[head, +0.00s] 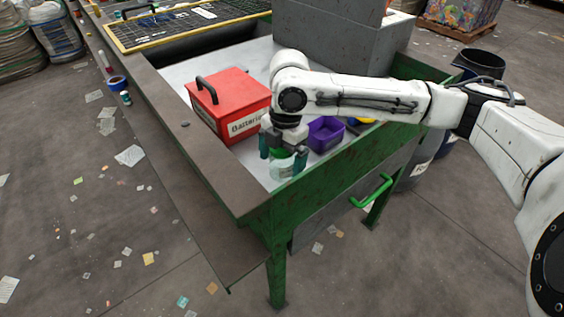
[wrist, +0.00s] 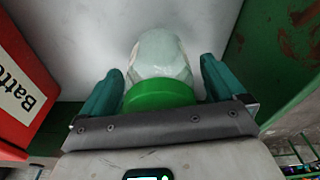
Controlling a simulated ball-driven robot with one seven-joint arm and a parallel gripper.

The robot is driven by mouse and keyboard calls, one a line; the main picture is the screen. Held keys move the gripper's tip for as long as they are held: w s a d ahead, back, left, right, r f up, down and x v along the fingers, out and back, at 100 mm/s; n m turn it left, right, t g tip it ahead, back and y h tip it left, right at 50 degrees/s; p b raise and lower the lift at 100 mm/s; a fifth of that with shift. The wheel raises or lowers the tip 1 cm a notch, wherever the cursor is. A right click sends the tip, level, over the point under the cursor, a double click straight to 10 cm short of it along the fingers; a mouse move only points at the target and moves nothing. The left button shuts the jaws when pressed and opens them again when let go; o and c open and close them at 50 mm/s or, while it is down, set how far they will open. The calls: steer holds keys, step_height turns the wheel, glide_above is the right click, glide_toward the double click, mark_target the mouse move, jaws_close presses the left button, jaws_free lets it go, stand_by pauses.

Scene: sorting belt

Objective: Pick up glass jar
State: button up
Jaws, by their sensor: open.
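The glass jar (wrist: 163,56) is pale and translucent with a bright green lid (wrist: 158,95). In the wrist view it lies between the two teal fingers of my gripper (wrist: 160,82), with the lid toward the gripper. The fingers are spread, with a gap showing on the left side of the jar and a smaller one on the right. In the head view my gripper (head: 281,156) points down into the front corner of the belt bin, and the jar (head: 281,168) shows at its fingertips, partly hidden by the fingers.
A red battery box (head: 228,103) stands close on the left of my gripper. A purple container (head: 325,134) is on the right. The green bin wall (head: 330,165) runs close by in front. A grey block (head: 325,45) stands behind. White floor is bare behind the red box.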

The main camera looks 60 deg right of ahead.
steer(key=shift+f, duration=0.1)
steer(key=c, duration=1.1)
steer(key=shift+c, duration=0.5)
